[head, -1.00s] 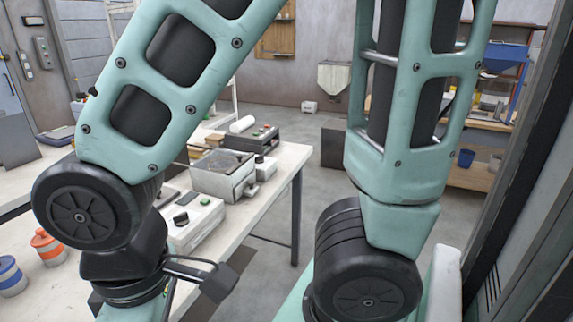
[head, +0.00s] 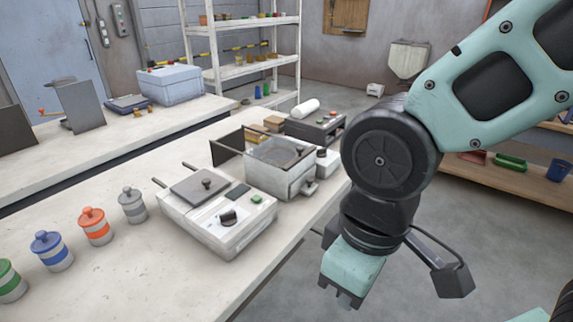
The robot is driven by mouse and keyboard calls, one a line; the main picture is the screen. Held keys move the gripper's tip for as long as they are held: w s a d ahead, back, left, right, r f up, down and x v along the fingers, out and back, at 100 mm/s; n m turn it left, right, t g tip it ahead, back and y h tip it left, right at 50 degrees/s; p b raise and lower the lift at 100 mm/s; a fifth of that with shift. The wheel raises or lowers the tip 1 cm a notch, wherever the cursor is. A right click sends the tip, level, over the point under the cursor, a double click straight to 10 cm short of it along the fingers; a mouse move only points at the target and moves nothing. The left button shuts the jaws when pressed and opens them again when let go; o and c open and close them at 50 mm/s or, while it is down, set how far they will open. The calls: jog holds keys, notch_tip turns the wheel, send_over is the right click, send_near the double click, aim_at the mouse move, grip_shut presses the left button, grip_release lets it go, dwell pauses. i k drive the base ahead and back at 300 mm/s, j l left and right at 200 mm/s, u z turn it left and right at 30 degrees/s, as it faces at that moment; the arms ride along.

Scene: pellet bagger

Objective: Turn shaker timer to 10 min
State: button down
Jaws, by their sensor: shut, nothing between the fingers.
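The likely shaker is a grey-white box (head: 272,178) with a mesh tray on top, on the long bench in the head view. A small white unit (head: 329,164) with a dark knob (head: 322,153) stands at its right side. In front is another white device (head: 228,238) with a black dial (head: 228,217) and a green button (head: 257,198). I cannot tell for sure which dial is the shaker timer, and no markings are readable. My gripper (head: 347,302) is shut and empty, pointing down off the bench's right edge, apart from both devices.
Several lidded jars, including an orange one (head: 95,227), stand at the bench's left front. A dark box (head: 316,126) and a white roll (head: 297,108) are behind the mesh-topped box. A shelf rack (head: 245,72) stands at the back.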

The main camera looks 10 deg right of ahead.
aim_at(321, 153)
jog(key=i+j+z, duration=0.1)
jog(key=i, duration=0.4)
jog(key=i+j, duration=0.35)
jog(key=i, duration=0.2)
jog(key=l+z, duration=0.05)
